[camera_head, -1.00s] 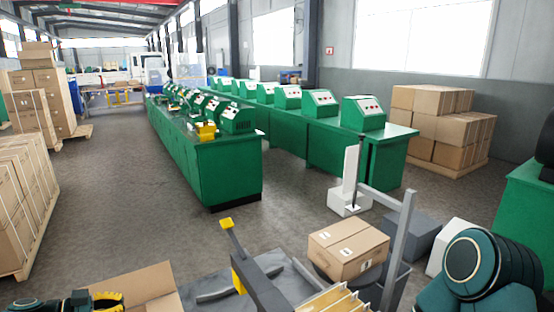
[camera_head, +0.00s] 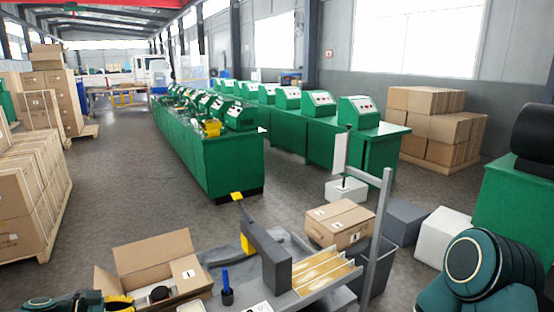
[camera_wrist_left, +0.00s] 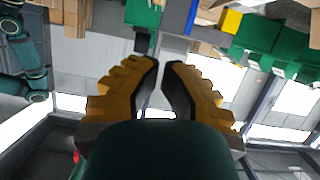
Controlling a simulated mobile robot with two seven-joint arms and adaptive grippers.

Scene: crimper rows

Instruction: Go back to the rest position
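My left gripper (camera_head: 120,302) shows at the bottom left of the head view, with only its yellow fingers and part of the wrist in the frame. It is in front of an open cardboard box, overlapping its near left corner. In the left wrist view, its two yellow fingers (camera_wrist_left: 162,68) stand apart with a narrow gap and nothing between them. My right gripper is outside both views. A dark teal part of my right arm (camera_head: 490,262) shows at the bottom right of the head view.
The open box (camera_head: 190,274) holds a dark round item. Beside it are a blue-handled tool (camera_head: 226,290), a grey post device (camera_head: 266,255) and a tray with wooden strips (camera_head: 325,271). A closed carton (camera_head: 340,222) lies behind.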

